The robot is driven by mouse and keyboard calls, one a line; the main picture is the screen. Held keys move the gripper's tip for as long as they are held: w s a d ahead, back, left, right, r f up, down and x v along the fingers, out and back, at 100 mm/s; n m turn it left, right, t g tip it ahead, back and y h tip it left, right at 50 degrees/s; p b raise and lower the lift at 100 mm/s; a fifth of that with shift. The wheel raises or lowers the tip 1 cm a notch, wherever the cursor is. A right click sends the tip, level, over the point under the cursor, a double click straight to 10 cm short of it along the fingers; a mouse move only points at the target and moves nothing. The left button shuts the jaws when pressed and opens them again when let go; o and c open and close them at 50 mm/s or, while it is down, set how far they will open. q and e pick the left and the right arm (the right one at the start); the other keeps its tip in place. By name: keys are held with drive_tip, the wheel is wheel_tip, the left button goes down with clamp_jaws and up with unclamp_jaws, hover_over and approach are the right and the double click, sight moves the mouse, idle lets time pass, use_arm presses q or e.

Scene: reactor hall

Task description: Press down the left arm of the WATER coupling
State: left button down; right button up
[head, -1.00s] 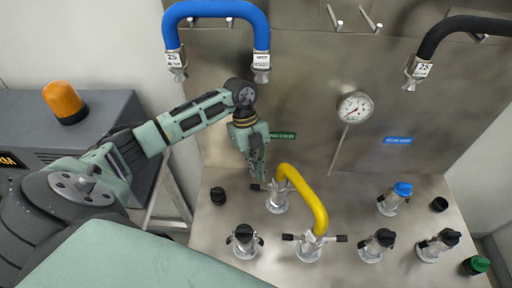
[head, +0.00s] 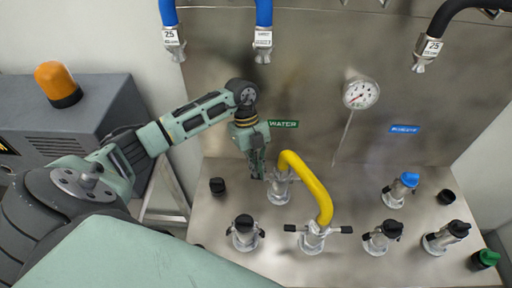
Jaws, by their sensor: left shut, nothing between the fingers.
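My left gripper (head: 257,176) is shut and empty, pointing down just left of this coupling. Its fingertips are where the coupling's left arm lies, and they largely hide that arm. I cannot tell whether they touch it or how far down it is. My right gripper is not in view.
The hose's other end is on a front coupling (head: 312,238) with both black-tipped arms out sideways. Capped couplings stand at left (head: 244,234) and right (head: 381,238). A blue-capped one (head: 400,191) stands further back. A gauge (head: 360,93) and hanging hoses are above.

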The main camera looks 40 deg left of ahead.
use_arm(q)
drive_tip(key=shift+a+f+b, duration=0.1)
drive_tip(key=shift+f+b, duration=1.55)
drive_tip(key=shift+f, duration=0.4)
drive_tip(key=shift+w+d+f+b, duration=0.1)
drive_tip(key=shift+d+f+b, duration=0.15)
drive_tip(key=shift+f, duration=0.2)
drive_tip(key=shift+w+d+f+b, duration=0.1)
drive_tip(key=shift+f+b, duration=0.15)
drive_tip(key=shift+f, duration=0.2)
drive_tip(key=shift+w+d+f, duration=0.15)
drive_tip(key=shift+d+f, duration=0.2)
drive_tip(key=shift+f, duration=0.05)
drive_tip(key=shift+a+r, duration=0.15)
drive_tip(key=shift+r, duration=0.05)
drive_tip(key=shift+s+a+r+p, duration=0.25)
drive_tip(key=shift+a+r+p, duration=0.2)
drive_tip(key=shift+p, duration=0.1)
wheel_tip(320, 180, up, 6)
drive_tip(key=p, duration=0.5)
drive_tip(key=shift+d+f, duration=0.1)
